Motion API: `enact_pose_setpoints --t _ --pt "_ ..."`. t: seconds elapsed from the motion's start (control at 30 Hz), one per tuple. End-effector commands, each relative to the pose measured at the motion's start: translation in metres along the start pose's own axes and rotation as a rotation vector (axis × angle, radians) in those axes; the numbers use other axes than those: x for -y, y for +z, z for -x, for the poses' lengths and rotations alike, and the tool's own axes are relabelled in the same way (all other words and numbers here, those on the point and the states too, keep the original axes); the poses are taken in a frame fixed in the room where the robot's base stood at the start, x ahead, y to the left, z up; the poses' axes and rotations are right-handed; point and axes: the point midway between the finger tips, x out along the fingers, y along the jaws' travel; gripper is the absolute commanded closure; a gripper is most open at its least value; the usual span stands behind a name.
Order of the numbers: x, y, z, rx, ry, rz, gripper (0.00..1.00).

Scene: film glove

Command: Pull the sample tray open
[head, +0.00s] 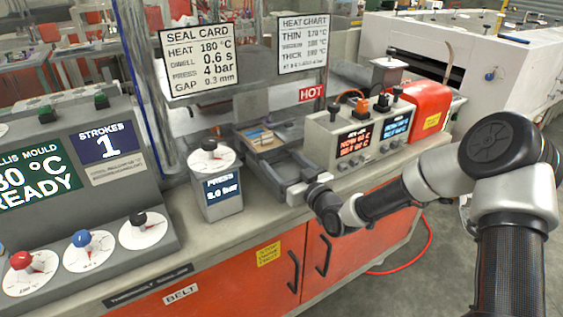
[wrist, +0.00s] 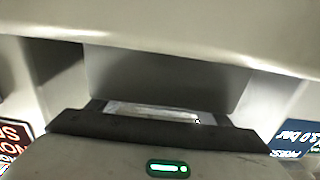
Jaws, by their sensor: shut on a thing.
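The sample tray (head: 274,172) is a grey, shallow tray at the front of the sealing machine, on the bench between the press dial unit and the grey control box. My gripper (head: 299,192) is at the tray's front end, shut on its handle. The arm reaches in from the right. In the wrist view, the dark gripper edge (wrist: 160,130) and a green light lie in front of a pale strip (wrist: 152,111) and a grey panel. The fingertips and most of the handle are hidden by the gripper. How far the tray is out I cannot tell.
A press dial unit (head: 214,178) stands left of the tray. A small wooden tray (head: 262,138) with samples sits behind. A red HOT sign (head: 311,92) hangs above.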

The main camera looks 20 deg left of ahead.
Motion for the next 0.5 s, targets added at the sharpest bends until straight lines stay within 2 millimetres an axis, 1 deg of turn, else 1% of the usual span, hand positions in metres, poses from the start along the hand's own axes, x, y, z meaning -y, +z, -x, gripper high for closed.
enact_pose_setpoints --t 0.2,0.3,0.4,0.5 --pt "-0.002 0.003 0.061 0.004 0.002 0.003 0.69" --pt "-0.001 0.002 0.087 0.003 0.001 0.003 0.69" --pt "-0.001 0.002 0.106 0.002 0.001 0.003 0.69" --pt "-0.001 0.002 0.117 0.003 0.001 0.001 0.69"
